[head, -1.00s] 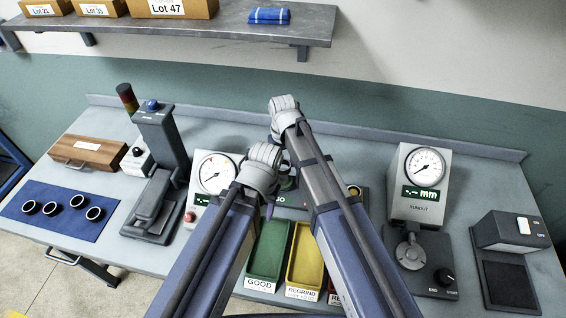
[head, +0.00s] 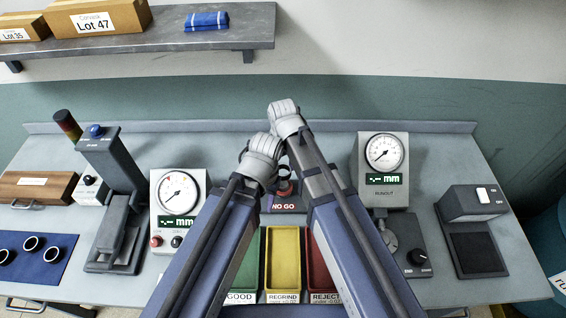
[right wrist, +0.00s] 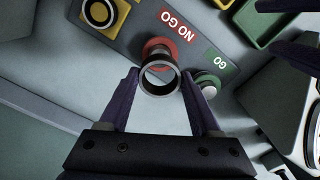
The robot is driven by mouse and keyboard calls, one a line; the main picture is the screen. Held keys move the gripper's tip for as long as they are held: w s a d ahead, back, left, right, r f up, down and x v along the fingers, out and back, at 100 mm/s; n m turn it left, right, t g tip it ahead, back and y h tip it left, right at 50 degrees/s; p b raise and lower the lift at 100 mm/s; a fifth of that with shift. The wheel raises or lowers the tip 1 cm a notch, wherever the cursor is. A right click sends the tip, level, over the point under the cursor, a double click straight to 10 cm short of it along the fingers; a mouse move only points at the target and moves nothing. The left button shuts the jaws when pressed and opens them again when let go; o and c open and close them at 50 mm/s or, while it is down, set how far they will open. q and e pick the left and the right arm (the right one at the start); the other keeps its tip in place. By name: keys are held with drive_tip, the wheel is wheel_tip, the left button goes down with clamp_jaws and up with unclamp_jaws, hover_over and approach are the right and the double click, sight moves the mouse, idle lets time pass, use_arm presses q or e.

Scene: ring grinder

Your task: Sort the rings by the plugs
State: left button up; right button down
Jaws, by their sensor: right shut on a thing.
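My right gripper (right wrist: 161,80) is shut on a dark metal ring (right wrist: 146,84), its fingers on either side. In the right wrist view the ring overlaps the red base of the NO GO plug (right wrist: 158,43); I cannot tell whether it is around the plug. The GO plug (right wrist: 207,86) with its green base is beside it. In the head view the NO GO plug (head: 284,186) shows between my arms, whose wrists hide both grippers. Dark finger-like shapes at the wrist view's right edge may be my left gripper. More rings (head: 31,243) lie on the blue mat (head: 62,262).
Green GOOD (head: 247,268), yellow REGRIND (head: 282,262) and red REJECT (head: 317,268) trays stand at the front. A dial gauge (head: 177,192) is left of my arms. The runout gauge (head: 384,160) and a dark boxy device (head: 476,204) are right. A shelf (head: 170,35) hangs above.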

sight(283, 184)
use_arm(q)
drive_tip(key=shift+f, duration=0.1)
use_arm(e)
drive_tip(key=shift+f, duration=0.1)
use_arm(q)
wheel_tip(283, 184, down, 6)
drive_tip(key=b, duration=0.6)
drive_tip(key=shift+f+b, duration=0.2)
drive_tip(key=shift+b, duration=0.1)
use_arm(e)
wheel_tip(283, 184, down, 6)
drive_tip(key=shift+f, duration=0.2)
unclamp_jaws()
use_arm(q)
drive_tip(key=shift+r, duration=0.1)
use_arm(e)
drive_tip(key=shift+r, duration=0.15)
wheel_tip(283, 184, up, 8)
drive_tip(key=p, duration=0.8)
use_arm(q)
wheel_tip(283, 184, up, 8)
